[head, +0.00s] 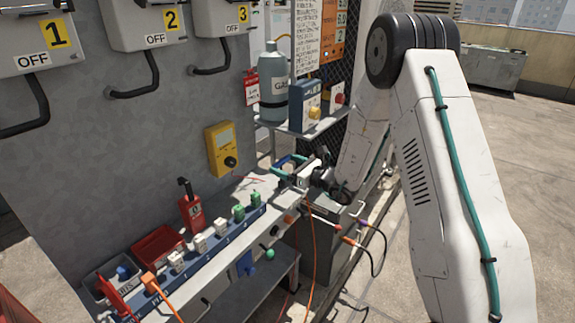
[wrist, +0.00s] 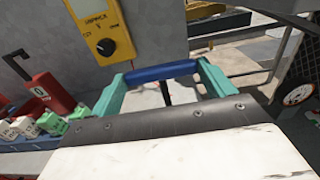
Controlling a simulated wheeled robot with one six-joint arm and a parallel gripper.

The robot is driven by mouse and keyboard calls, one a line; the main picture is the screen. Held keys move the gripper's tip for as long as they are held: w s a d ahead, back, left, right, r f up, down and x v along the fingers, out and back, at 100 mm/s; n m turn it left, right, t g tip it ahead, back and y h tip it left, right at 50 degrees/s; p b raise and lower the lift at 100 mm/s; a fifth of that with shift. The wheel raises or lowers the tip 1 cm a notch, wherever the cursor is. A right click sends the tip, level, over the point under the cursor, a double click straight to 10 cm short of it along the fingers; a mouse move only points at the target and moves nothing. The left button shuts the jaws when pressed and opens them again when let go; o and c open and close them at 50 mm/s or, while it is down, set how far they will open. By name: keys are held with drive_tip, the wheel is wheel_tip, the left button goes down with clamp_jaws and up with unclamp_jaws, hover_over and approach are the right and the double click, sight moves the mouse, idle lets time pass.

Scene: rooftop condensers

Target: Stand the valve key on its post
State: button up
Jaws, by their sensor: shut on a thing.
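My gripper (head: 288,165) is over the far right end of the workbench, near the wall. In the wrist view its teal fingers (wrist: 160,80) are shut on a blue bar, which looks like the handle of the valve key (wrist: 160,71). A dark stem shows below the bar's middle, between the fingers. The stem's lower end is hidden behind my gripper body. In the head view the key is small and mostly covered by the gripper. I cannot clearly make out the post in either view.
A yellow meter (head: 220,148) is on the wall left of my gripper. A blue rail (head: 200,255) with white and green blocks, a red lockout device (head: 191,212) and a red bin (head: 158,246) line the bench. A grey gas bottle (head: 272,85) stands on a shelf behind. Cables hang at the right.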

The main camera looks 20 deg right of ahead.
drive_tip(key=shift+f, duration=0.15)
drive_tip(key=o, duration=1)
drive_tip(key=shift+c, duration=0.2)
